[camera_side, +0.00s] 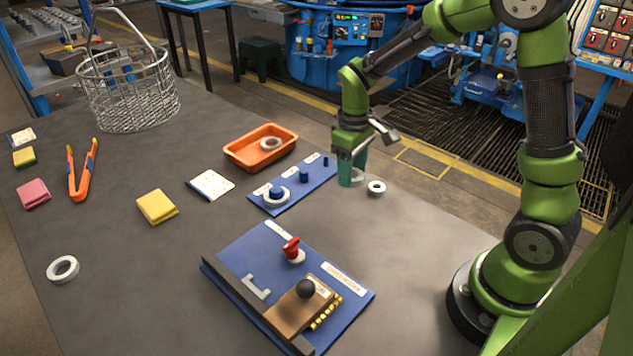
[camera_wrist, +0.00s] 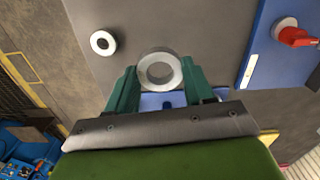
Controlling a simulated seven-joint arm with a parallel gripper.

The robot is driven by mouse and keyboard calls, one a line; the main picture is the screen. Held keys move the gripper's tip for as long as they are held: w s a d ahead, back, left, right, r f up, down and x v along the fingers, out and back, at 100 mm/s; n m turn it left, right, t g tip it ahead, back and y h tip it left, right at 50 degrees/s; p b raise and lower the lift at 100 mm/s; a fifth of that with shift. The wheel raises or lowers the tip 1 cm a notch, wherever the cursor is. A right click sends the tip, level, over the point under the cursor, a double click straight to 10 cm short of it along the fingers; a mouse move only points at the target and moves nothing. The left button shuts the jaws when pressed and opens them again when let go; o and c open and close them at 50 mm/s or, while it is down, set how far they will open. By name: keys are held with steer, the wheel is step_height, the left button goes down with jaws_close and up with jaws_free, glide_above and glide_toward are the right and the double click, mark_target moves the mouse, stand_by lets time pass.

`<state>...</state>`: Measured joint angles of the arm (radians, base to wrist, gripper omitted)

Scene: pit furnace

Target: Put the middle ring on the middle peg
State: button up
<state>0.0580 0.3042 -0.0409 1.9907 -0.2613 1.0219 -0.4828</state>
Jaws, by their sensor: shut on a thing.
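A blue board (camera_side: 262,201) carries three blue pegs of falling size. A white ring (camera_side: 277,198) is around the largest peg, at the left. The middle peg (camera_side: 304,176) is bare, and so is the smallest peg (camera_side: 326,161). My gripper (camera_side: 352,172) is right of the board, pointing down, with its teal fingers shut on the middle ring (camera_side: 358,175). In the wrist view the middle ring (camera_wrist: 160,56) sits flat between the fingertips, its hole open. Part of the board (camera_wrist: 150,101) shows behind it. The side view does not settle the ring's height.
A small ring (camera_side: 376,187) lies right of my gripper. An orange tray (camera_side: 236,157) behind the board holds another ring (camera_side: 270,143). A blue fixture (camera_side: 233,252) with a red knob (camera_side: 291,248) stands in front. One ring (camera_side: 62,269) lies far left.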

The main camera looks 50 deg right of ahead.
glide_above(304, 171)
steer(key=s, duration=0.4)
step_height(304, 171, down, 2)
steer(key=shift+w+d+f, duration=0.1)
steer(key=w, duration=0.3)
steer(key=shift+w+r, duration=0.55)
steer(key=shift+r, duration=0.05)
steer(key=shift+f, duration=2.8)
steer(key=shift+f, duration=0.65)
steer(key=o, duration=0.9)
